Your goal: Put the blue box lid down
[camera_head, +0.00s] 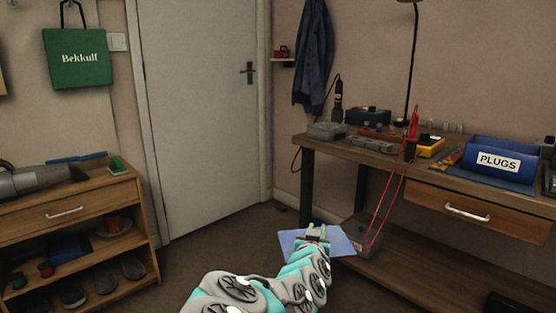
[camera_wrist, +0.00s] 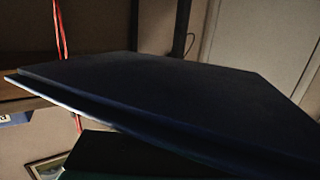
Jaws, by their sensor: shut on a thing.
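The blue box lid (camera_head: 344,243) is a flat blue panel held in the air in front of the workbench's left end in the head view. My gripper (camera_head: 317,233) is shut on the lid, which spreads out on both sides of it. In the wrist view the lid (camera_wrist: 180,100) looks dark and fills much of the picture, tilted, with one pale edge at the left. The fingertips cannot be made out in the wrist view. A blue box labelled PLUGS (camera_head: 499,161) stands on the right part of the workbench.
The workbench (camera_head: 399,163) holds a yellow tool (camera_head: 431,148), a grey case (camera_head: 327,131) and other tools. A red cord (camera_head: 385,205) hangs down in front of it. Its lower shelf (camera_head: 425,262) has bare space. A wooden shoe cabinet (camera_head: 100,205) stands at the left.

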